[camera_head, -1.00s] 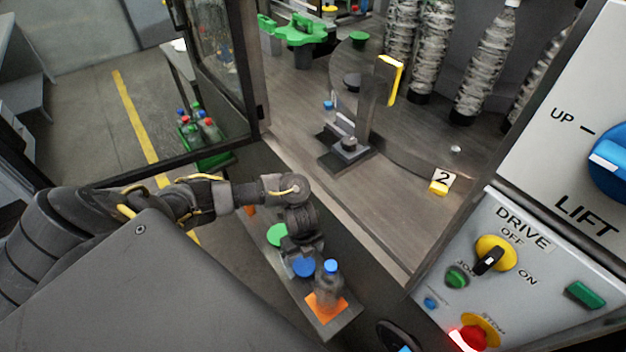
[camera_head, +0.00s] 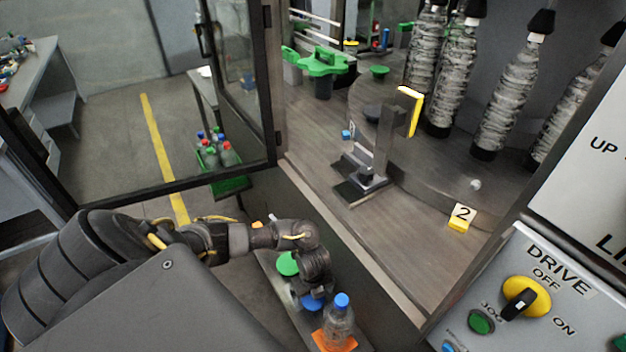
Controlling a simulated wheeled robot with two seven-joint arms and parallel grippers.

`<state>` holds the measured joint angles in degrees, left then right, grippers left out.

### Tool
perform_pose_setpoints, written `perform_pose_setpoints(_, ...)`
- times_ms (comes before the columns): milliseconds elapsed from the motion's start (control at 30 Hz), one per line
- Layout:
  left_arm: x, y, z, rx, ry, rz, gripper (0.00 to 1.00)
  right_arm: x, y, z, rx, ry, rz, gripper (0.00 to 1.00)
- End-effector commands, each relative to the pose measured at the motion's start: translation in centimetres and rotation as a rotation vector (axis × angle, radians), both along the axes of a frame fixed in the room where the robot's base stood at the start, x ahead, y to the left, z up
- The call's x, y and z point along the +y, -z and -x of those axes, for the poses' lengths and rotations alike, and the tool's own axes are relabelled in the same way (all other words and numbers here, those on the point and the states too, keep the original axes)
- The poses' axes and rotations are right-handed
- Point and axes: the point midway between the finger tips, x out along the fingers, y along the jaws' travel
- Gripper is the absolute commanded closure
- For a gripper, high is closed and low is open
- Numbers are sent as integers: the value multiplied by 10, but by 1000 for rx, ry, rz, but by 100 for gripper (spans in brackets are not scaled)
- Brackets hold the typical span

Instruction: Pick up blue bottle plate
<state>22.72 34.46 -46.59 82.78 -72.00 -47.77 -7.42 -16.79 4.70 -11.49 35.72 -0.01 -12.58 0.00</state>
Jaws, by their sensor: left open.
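The blue bottle plate (camera_head: 312,303) is a small round blue disc on the narrow shelf in front of the machine. It lies between a green disc (camera_head: 288,264) and an orange square plate (camera_head: 334,343) that bears a bottle. My left gripper (camera_head: 308,288) hangs over the shelf, pointing down. It is open, just above and beside the blue plate, and hides part of it. I cannot tell whether its fingers touch the plate. My right gripper is not in view.
A clear bottle with a blue cap (camera_head: 339,318) stands close to the left gripper. The machine deck (camera_head: 420,250) lies behind the shelf. A control panel with a yellow drive switch (camera_head: 526,297) is at the right. An open framed door (camera_head: 240,80) stands at the left.

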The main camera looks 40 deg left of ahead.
Motion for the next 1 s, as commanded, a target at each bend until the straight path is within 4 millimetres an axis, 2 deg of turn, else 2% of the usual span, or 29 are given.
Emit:
perform_pose_setpoints(100,1,20,0,2,-1,0,7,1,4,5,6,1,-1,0)
perform_pose_setpoints(200,1,29,0,1,-1,0,7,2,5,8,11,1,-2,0)
perform_pose_setpoints(500,1,33,-1,-1,1,0,7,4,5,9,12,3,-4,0)
perform_pose_setpoints(867,1,33,-1,-1,1,0,54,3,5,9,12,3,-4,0)
perform_pose_setpoints(1000,1,32,-1,-1,1,0,57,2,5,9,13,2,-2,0)
